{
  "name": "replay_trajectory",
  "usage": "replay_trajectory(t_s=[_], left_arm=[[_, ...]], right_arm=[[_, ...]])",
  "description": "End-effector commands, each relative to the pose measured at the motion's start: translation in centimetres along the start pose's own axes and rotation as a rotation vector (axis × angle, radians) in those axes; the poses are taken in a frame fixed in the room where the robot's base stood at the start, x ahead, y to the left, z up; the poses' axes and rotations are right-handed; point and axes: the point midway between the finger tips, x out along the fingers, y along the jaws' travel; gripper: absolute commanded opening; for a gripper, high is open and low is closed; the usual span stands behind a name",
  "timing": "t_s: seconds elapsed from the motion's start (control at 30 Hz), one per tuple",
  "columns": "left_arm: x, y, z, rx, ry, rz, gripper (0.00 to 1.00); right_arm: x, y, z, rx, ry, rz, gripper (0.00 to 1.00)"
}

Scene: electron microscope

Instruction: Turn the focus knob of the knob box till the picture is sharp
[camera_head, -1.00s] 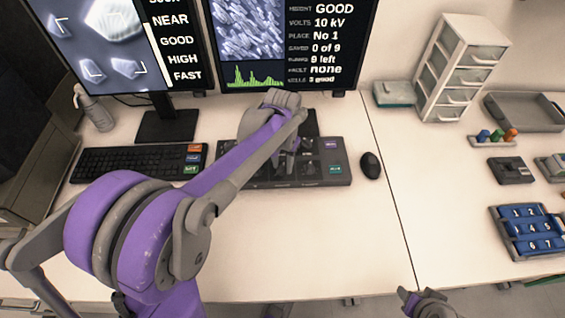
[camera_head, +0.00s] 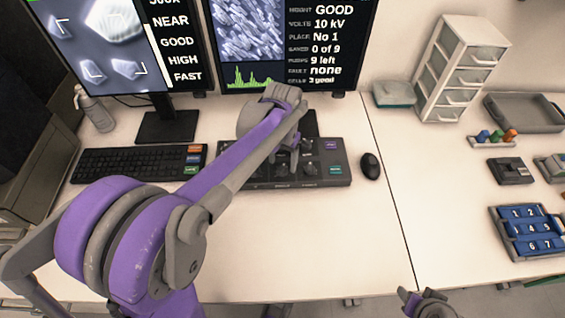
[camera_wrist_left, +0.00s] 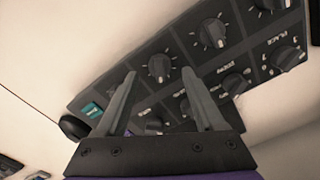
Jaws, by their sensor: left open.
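The dark knob box (camera_head: 340,178) lies on the desk below the monitors, partly hidden by my left arm. It also shows in the left wrist view (camera_wrist_left: 195,35), with several round black knobs and white marks. One knob (camera_wrist_left: 159,68) shows between and just beyond the open fingertips of my left gripper (camera_wrist_left: 158,74); contact cannot be told. Which knob is the focus one cannot be read. The right monitor's picture (camera_head: 246,35) shows a grey rod-like texture; its exact sharpness is hard to judge. My right gripper (camera_head: 425,300) is at the bottom edge, away from the box.
A keyboard (camera_head: 130,162) lies left of the box and a mouse (camera_head: 370,166) right of it. A drawer unit (camera_head: 462,65), a grey tray (camera_head: 525,112) and a blue numbered holder (camera_head: 528,232) stand on the right. The desk's front is clear.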

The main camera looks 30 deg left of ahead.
Motion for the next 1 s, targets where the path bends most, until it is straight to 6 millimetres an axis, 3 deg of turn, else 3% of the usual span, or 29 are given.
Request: replay_trajectory(t_s=[0.2, 0.4, 0.6, 1.0], left_arm=[[-4.8, 0.0, 0.0, 0.000, 0.000, 0.000, 0.70], [-7.9, 0.0, 0.0, -0.001, 0.000, 0.000, 0.70], [-8.9, 0.0, 0.0, 0.000, 0.000, 0.000, 0.70], [-8.9, 0.0, 0.0, 0.000, 0.000, 0.000, 0.70]], right_arm=[[-0.6, 0.0, -0.4, 0.000, 0.002, 0.000, 0.50], [-0.9, 0.0, -0.6, 0.000, 0.003, 0.000, 0.50], [-0.9, 0.0, -0.6, 0.000, 0.004, 0.000, 0.50], [-0.9, 0.0, -0.6, 0.000, 0.004, 0.000, 0.50]])
